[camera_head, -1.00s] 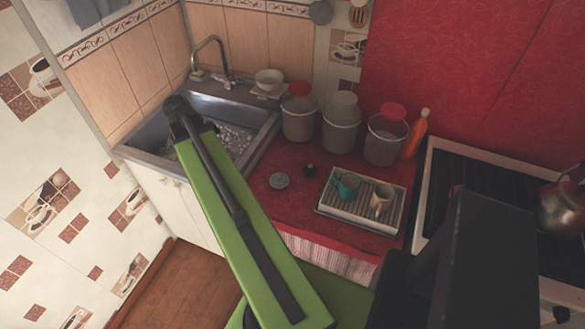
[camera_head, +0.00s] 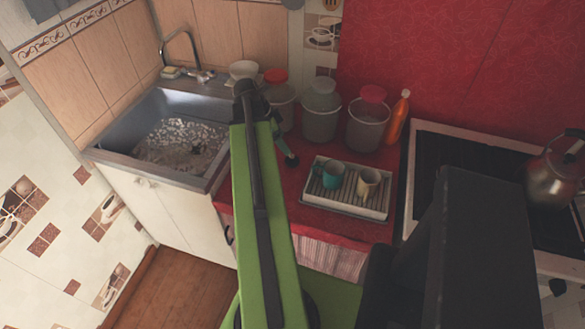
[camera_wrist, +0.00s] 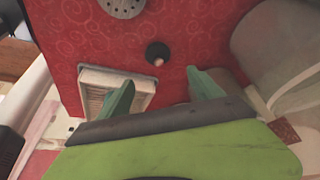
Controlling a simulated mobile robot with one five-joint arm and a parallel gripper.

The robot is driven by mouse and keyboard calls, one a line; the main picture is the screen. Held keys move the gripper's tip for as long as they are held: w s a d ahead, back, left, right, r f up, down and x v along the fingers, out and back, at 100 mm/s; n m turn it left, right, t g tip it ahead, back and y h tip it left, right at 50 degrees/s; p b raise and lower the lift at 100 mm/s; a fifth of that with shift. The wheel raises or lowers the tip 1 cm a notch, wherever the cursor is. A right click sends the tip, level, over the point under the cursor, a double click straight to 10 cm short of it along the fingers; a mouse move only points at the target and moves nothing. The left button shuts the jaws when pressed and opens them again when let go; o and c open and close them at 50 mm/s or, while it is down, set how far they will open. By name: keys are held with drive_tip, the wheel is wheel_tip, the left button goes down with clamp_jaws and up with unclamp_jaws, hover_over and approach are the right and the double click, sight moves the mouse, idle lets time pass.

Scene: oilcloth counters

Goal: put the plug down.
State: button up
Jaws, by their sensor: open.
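The plug (camera_wrist: 156,52) is a small black rounded piece with a pale tip. It sits on the red counter (camera_wrist: 190,22) in the wrist view, ahead of my open fingers and apart from them. My gripper (camera_wrist: 160,82) is open, with its two green fingers spread and nothing between them. The other finger is hidden behind my arm there.
A ridged tray (camera_head: 378,210) with a teal cup (camera_head: 331,176) and a cream cup (camera_head: 367,183) is close by. Lidded jars (camera_head: 320,115) stand behind. A grey perforated disc (camera_wrist: 122,5) lies near the plug. The sink (camera_head: 120,140) is left, the stove (camera_head: 460,165) right.

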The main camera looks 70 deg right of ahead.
sight(292, 156)
drive_tip(key=b+x, duration=0.2)
drive_tip(key=x, duration=0.2)
drive_tip(key=shift+f+b, duration=0.4)
drive_tip(key=shift+s+d+f, duration=0.15)
drive_tip(key=shift+f, duration=0.05)
drive_tip(key=shift+r, duration=0.1)
drive_tip(key=b+x, duration=0.5)
drive_tip(key=shift+a+f, duration=0.2)
drive_tip(key=shift+f, duration=0.05)
drive_tip(key=shift+d, duration=0.1)
drive_tip(key=shift+r, duration=0.1)
drive_tip(key=c, duration=1.5)
wheel_tip(292, 156, up, 10)
drive_tip(key=p, duration=1)
